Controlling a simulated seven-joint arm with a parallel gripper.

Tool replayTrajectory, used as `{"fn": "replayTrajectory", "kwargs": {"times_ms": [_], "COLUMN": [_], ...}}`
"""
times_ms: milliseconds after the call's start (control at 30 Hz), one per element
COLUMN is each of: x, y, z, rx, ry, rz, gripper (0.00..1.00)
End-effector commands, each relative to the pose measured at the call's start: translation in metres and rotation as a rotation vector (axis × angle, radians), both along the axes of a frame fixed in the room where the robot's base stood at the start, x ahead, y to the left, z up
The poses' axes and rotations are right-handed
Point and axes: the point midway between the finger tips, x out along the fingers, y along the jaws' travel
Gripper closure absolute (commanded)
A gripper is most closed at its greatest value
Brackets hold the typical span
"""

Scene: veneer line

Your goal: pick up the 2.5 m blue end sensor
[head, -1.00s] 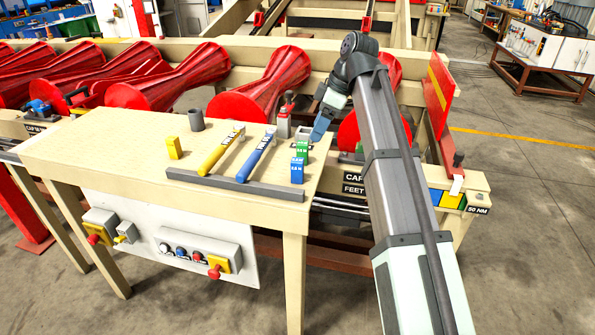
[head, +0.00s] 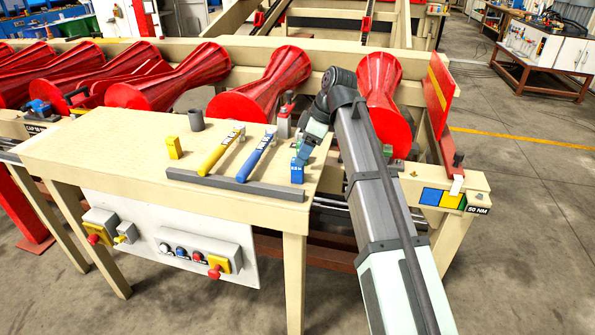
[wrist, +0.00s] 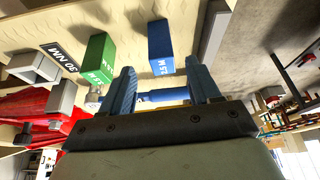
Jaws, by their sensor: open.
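The 2.5 m blue end sensor (head: 297,174) stands on the bench top near its right end, behind the dark front rail. In the wrist view it is a blue block labelled 2.5 M (wrist: 160,42), just beyond the fingertips and nearer the right finger. My gripper (head: 304,151) is at the sensor's upper side in the head view and hides the green block behind. In the wrist view my gripper (wrist: 160,68) is open, with its blue fingers apart.
A green block (wrist: 97,60) stands close beside the blue one, near the left finger. A blue-handled tool (head: 256,156) and a yellow-handled tool (head: 215,160) lie to the left, with a yellow block (head: 174,148) farther left. The dark rail (head: 235,186) edges the bench front.

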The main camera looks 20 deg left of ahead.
Motion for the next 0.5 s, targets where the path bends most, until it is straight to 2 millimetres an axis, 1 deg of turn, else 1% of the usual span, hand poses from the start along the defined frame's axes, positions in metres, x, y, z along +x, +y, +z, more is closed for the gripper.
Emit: {"fn": "replayTrajectory", "kwargs": {"times_ms": [200, 300, 400, 500], "x": [-0.005, -0.005, -0.005, -0.005], "y": [0.01, 0.015, 0.018, 0.019], "z": [-0.024, -0.036, -0.042, -0.043], "rx": [-0.001, -0.001, 0.0, 0.0], "ry": [0.001, 0.002, 0.001, 0.0], "rz": [0.0, 0.0, 0.0, 0.0], "gripper": [0.38, 0.38, 0.38, 0.38]}}
